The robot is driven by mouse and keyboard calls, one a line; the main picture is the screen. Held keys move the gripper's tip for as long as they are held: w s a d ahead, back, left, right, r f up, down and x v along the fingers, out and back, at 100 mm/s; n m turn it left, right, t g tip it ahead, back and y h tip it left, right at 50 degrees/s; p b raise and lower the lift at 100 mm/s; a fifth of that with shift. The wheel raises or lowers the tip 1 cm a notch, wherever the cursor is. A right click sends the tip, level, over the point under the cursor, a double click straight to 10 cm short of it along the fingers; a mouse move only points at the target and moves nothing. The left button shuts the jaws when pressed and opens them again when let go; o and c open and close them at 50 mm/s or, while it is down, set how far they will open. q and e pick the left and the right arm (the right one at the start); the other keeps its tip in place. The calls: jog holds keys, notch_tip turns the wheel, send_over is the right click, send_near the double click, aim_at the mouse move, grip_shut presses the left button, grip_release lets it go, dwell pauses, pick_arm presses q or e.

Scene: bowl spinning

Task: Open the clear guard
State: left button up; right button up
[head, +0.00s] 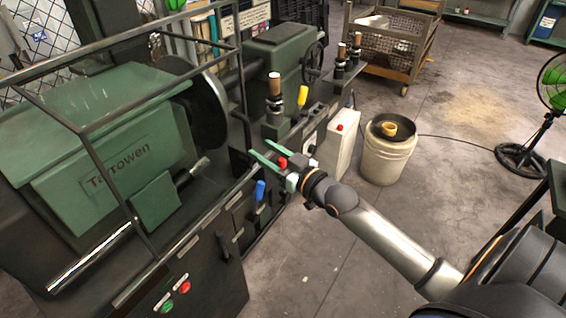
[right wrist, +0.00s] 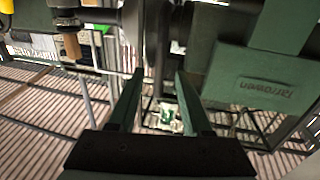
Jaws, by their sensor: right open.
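The clear guard shows as a dark bar frame (head: 119,197) with see-through panes around the green machine headstock marked "Tarrowen" (head: 110,150). It stands closed as far as I can tell. My right gripper (head: 261,149) is open and empty, just right of the guard's right end, with its fingers pointing left toward the machine. In the right wrist view, its two green fingers (right wrist: 160,78) are spread apart with nothing between them. The headstock (right wrist: 262,82) shows to the right there. My left gripper is in neither view.
Beside my right gripper are a red knob (head: 281,163), a blue lever (head: 260,190) and a yellow lever (head: 302,97). Green and red buttons sit on the machine front. A white bucket (head: 388,155) stands on the floor behind. The floor in front is open.

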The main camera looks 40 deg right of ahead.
jog(key=s+d, duration=0.1)
jog(key=s, duration=0.5)
dwell(0.5)
jog(key=s+a+f+g, duration=0.3)
jog(key=s+f, duration=0.3)
jog(key=f, duration=0.3)
jog(key=s+a+f+g, duration=0.2)
jog(key=s+a+f, duration=0.4)
jog(key=f, duration=0.2)
jog(key=s+a+f+g+h+p, duration=0.1)
jog(key=s+a+f+g, duration=0.2)
jog(key=s+f, duration=0.3)
notch_tip(320, 180, down, 4)
jog(key=shift+s+a+r+g, duration=0.2)
jog(key=shift+s+a+g, duration=0.1)
jog(key=shift+a, duration=0.45)
jog(key=shift+d, duration=0.1)
